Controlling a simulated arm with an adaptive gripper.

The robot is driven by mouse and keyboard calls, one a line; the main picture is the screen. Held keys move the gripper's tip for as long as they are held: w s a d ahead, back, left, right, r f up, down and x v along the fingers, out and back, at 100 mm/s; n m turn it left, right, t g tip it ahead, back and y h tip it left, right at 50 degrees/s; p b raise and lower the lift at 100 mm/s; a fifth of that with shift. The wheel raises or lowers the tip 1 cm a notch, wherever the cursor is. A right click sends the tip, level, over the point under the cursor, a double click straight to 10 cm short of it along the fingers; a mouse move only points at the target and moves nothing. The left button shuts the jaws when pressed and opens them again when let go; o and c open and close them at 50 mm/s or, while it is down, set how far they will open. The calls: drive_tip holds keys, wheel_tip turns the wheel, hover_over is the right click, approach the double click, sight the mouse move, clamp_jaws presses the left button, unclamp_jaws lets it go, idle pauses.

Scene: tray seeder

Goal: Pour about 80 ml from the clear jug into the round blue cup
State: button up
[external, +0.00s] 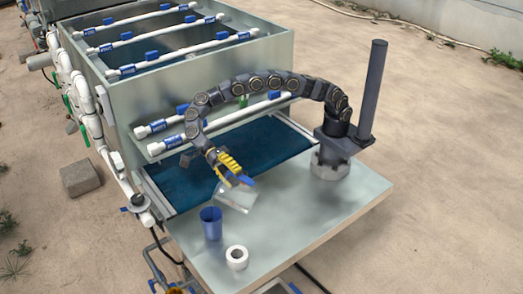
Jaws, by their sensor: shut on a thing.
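The clear jug (239,199) is held by my gripper (234,181) above the metal table, tilted with its lower part toward the right. The round blue cup (211,224) stands upright on the table, below and to the left of the jug. The jug and cup appear apart. I cannot tell how much liquid is in either one, and no stream shows between them.
The metal table (300,220) is clear to the right. A large metal-walled machine with white pipes (190,73) and a dark blue belt (185,185) lies behind.

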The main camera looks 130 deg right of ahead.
sight(244, 187)
drive_tip(key=shift+w+d+r, duration=0.15)
idle(0.3)
drive_tip(key=shift+s+a+f+h, duration=0.55)
drive_tip(key=shift+a+h, duration=0.15)
drive_tip(key=shift+a, duration=0.1)
drive_tip(key=shift+f+n, duration=0.15)
drive_tip(key=shift+n, duration=0.15)
drive_tip(key=shift+s+a+f+t+h, duration=0.35)
drive_tip(key=shift+a+f+t+h, duration=0.25)
drive_tip(key=shift+h, duration=0.3)
drive_tip(key=shift+s+a+f+n+h, duration=0.1)
drive_tip(key=shift+a+f+n+h, duration=0.2)
drive_tip(key=shift+f+h, duration=0.3)
